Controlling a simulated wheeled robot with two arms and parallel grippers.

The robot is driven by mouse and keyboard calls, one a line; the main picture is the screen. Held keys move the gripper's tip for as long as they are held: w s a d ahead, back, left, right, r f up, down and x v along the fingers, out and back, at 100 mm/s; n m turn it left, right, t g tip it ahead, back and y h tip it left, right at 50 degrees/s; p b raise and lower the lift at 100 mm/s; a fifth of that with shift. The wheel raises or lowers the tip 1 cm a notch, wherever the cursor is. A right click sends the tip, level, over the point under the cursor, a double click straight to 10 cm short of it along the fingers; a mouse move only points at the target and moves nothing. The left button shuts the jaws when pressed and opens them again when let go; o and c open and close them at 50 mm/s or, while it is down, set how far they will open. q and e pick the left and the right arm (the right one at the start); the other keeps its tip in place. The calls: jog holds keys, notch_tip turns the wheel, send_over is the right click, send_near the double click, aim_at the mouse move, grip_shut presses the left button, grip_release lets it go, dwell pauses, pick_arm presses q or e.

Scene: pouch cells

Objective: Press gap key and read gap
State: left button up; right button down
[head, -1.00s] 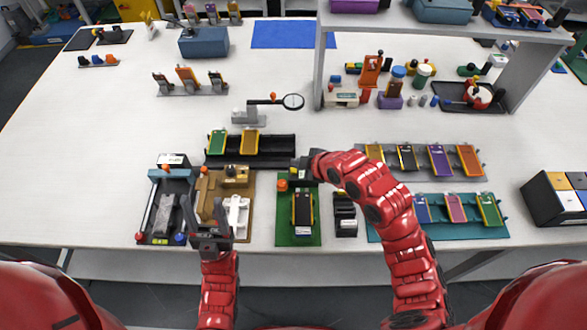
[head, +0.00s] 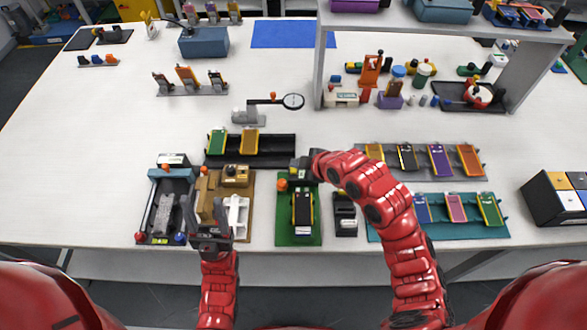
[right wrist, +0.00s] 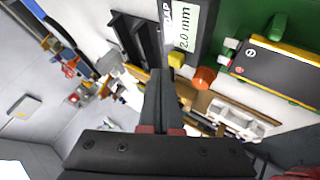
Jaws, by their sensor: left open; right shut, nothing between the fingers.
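A dark gauge block (right wrist: 203,45) carries a pale display (right wrist: 184,25) that reads GAP 2.0 mm in the right wrist view. A small yellow key (right wrist: 177,60) sits at its end. My right gripper (right wrist: 161,72) is shut and empty, its tips right beside the yellow key; I cannot tell whether they touch it. In the head view my right gripper (head: 303,168) is at the far end of the green fixture (head: 284,228), which holds a dark pouch cell (head: 303,207), and it partly hides the gauge. My left gripper (head: 210,238) is open over the near part of the brown fixture (head: 243,180).
An orange knob (head: 282,185) is close to my right gripper. A black rack (head: 280,152) with coloured cells lies behind, and a teal rack (head: 390,232) stands to the right. A grey fixture (head: 150,215) is at left. The table's left middle is clear.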

jog(key=shift+f+b, duration=0.35)
jog(key=shift+b, duration=0.05)
jog(key=shift+f+b, duration=0.55)
dwell(0.6)
dwell(0.4)
jog(key=shift+r+p, duration=0.3)
jog(key=shift+r, duration=0.65)
jog(key=shift+r, duration=0.1)
notch_tip(320, 180, up, 5)
jog(key=shift+f+p, duration=0.1)
jog(key=shift+p, duration=0.75)
